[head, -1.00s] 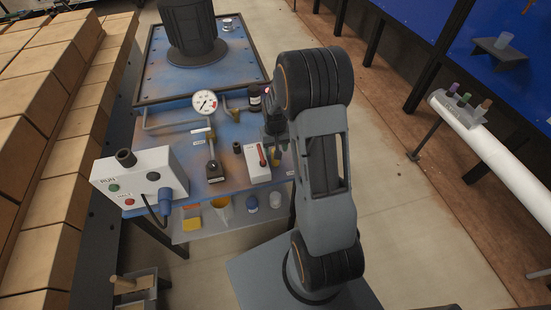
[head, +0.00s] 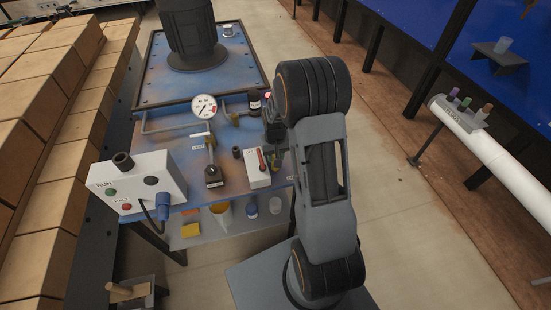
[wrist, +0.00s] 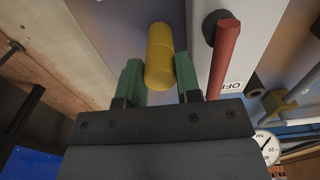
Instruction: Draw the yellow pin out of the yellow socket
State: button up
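A yellow pin (wrist: 159,66) shows in the wrist view, its rounded near end between the green fingertips of my gripper (wrist: 159,76). A second yellow section (wrist: 160,34) lies just beyond it, probably the yellow socket, partly hidden behind the pin. The fingers flank the pin closely on both sides; I cannot tell whether they press on it or leave a thin gap. In the head view my gripper (head: 273,132) is above the bench's near right corner, largely hidden by my arm, and the pin is hard to make out.
A white box with a red lever (head: 261,162) stands close beside the pin, the lever rising near my right finger in the wrist view. A pressure gauge (head: 204,106), a black-based valve (head: 214,177) and a white RUN box (head: 137,182) stand further left on the bench.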

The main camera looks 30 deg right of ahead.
jog(key=c, duration=0.3)
jog(key=shift+c, duration=0.2)
jog(key=shift+r, duration=0.25)
jog(key=shift+r+p, duration=1.95)
jog(key=shift+r, duration=0.4)
jog(key=shift+r, duration=0.15)
notch_tip(320, 180, up, 5)
jog(key=p, duration=0.3)
jog(key=shift+p, duration=0.3)
